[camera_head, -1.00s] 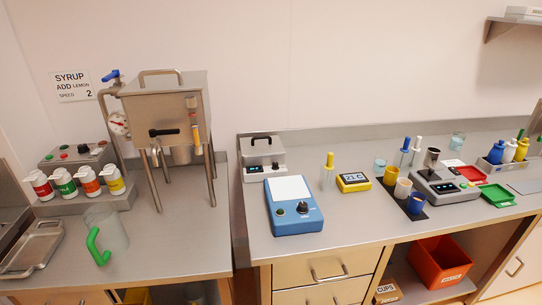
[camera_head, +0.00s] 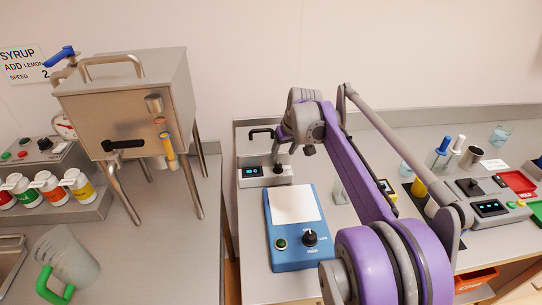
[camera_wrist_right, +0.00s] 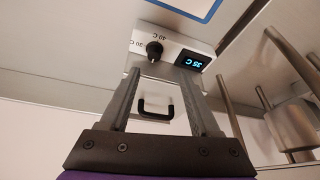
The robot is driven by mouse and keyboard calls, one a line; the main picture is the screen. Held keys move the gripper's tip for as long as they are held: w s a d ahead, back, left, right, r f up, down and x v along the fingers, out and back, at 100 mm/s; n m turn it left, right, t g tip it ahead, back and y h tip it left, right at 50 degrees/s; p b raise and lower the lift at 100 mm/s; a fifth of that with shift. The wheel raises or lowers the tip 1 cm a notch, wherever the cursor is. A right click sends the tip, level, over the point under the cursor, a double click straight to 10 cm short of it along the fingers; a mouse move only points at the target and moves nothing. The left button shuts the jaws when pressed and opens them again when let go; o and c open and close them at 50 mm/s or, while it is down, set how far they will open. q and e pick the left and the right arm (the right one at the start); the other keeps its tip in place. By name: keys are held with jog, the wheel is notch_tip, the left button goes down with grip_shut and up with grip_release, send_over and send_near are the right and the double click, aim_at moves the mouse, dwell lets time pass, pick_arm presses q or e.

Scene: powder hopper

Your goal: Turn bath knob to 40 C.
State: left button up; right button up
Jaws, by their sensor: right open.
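The bath is a small steel box (camera_head: 250,182) with a black lid handle (camera_head: 262,132), at the back of the right counter. Its front has a lit display (camera_head: 252,171) and a black knob (camera_head: 278,169). In the right wrist view, seen upside down, the display (camera_wrist_right: 191,61) reads 35 C and the knob (camera_wrist_right: 154,48) sits beside 30 C and 40 C labels. My right gripper (camera_wrist_right: 161,77) is open and empty, its fingertips just short of the knob, which lies between and beyond them. In the head view my arm partly covers the bath's right side. My left gripper is not in view.
A blue device (camera_head: 297,258) with a white plate and its own knob stands in front of the bath. A steel hopper on legs (camera_head: 130,95) stands to the left. Cups and a scale (camera_head: 490,208) are at the right. A gap separates the two counters.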

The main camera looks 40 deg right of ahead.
aim_at(278, 165)
jog(key=x, duration=0.3)
jog(key=d+x, duration=0.1)
jog(key=x, duration=0.6)
jog(key=shift+w+d+f, duration=0.1)
jog(key=shift+w+d, duration=0.15)
jog(key=shift+w, duration=0.15)
grip_shut()
